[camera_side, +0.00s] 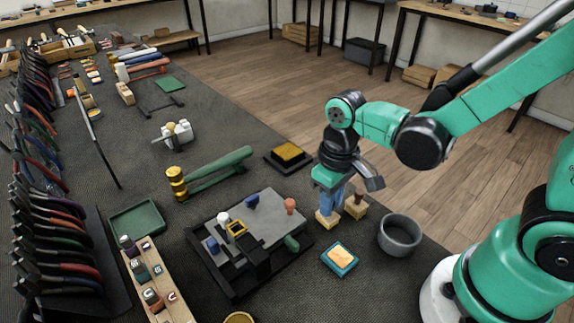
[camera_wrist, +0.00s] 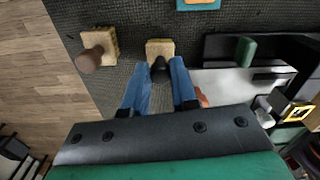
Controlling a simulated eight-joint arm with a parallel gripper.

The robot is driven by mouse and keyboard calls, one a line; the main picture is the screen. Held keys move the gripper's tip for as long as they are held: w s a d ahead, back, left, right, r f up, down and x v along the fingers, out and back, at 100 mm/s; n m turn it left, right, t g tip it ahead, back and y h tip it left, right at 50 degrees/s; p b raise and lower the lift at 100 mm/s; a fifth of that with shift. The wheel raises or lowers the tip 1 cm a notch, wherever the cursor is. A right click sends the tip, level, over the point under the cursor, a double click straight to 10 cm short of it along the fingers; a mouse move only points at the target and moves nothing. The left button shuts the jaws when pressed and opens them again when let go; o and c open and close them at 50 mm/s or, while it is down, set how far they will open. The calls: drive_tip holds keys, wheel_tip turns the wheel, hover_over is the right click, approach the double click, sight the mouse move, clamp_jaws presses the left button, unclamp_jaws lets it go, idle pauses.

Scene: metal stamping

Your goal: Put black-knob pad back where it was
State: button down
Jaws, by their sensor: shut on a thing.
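The black-knob pad is a small tan wooden block (camera_wrist: 160,48) with a dark knob (camera_wrist: 160,70) on top. My gripper (camera_wrist: 160,80) has its blue fingers on either side of that knob and is shut on it. In the side view the pad (camera_side: 327,220) is under my gripper (camera_side: 332,200), at or just above the dark mat; I cannot tell if it touches. The knob is hidden there by the fingers. A similar pad with a brown knob (camera_side: 355,205) stands just to the right, and to the left in the wrist view (camera_wrist: 92,57).
A grey bowl (camera_side: 399,236) and a blue tray with a yellow sponge-like block (camera_side: 340,258) are close by. A stamping plate (camera_side: 270,215) with coloured knobs lies left. A black-based yellow pad (camera_side: 288,154) is behind. The mat's edge is near on the right.

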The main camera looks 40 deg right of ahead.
drive_tip(key=shift+f, duration=0.4)
drive_tip(key=c, duration=0.6)
unclamp_jaws()
drive_tip(key=shift+r, duration=2.8)
drive_tip(key=w+d+r+m+t, duration=0.1)
drive_tip(key=d+r+t, duration=0.2)
drive_tip(key=r+t, duration=0.2)
drive_tip(key=shift+d+t, duration=0.35)
drive_tip(key=shift+t, duration=0.65)
